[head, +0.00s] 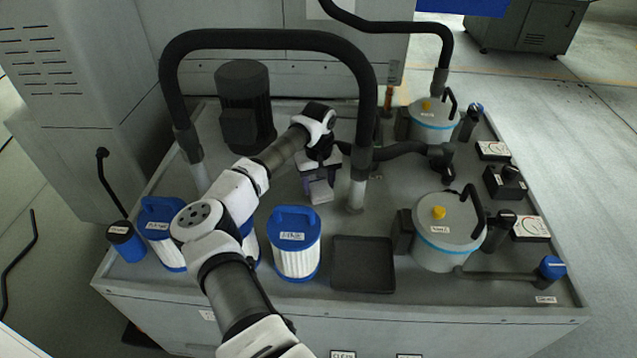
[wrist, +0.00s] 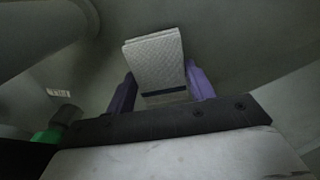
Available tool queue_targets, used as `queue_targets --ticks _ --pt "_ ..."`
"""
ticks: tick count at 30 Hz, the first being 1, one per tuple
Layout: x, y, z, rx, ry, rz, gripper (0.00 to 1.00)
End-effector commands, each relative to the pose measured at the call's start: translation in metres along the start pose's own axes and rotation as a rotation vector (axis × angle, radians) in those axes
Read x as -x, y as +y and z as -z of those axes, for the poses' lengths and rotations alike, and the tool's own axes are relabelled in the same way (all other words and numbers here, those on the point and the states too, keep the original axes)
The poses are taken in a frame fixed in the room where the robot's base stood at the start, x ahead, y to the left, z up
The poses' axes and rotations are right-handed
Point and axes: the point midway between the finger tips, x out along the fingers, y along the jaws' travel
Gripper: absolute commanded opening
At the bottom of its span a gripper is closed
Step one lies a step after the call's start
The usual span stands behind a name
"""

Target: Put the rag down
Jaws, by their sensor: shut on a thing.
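My gripper (wrist: 160,92) is shut on the rag (wrist: 155,62), a folded, pale textured cloth held between two purple fingers in the wrist view. In the head view my gripper (head: 316,186) is over the middle of the grey bench top, behind the black tray, with the pale rag (head: 321,192) at its end. I cannot tell whether the rag touches the bench top.
An empty black tray (head: 363,264) lies at the bench front. A blue-capped filter (head: 296,245) stands left of it. Two grey canisters (head: 447,232) (head: 433,122) stand at right. Black hoses (head: 270,40) arch overhead. A dark motor (head: 246,105) stands behind.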

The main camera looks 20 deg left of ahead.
Motion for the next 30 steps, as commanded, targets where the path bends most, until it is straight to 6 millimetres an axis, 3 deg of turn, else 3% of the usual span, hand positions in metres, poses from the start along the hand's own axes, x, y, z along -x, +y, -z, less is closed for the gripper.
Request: queue_targets --ticks 12,13,17,25,30 --pt "-0.011 0.0 0.0 0.0 0.001 0.001 0.35" --pt "-0.009 0.0 0.0 0.0 0.001 0.001 0.58" --pt "-0.009 0.0 0.0 0.0 0.001 0.001 0.75" --pt "-0.009 0.0 0.0 0.0 0.001 0.001 0.76" --pt "0.003 0.0 0.001 0.0 0.003 0.0 0.76"
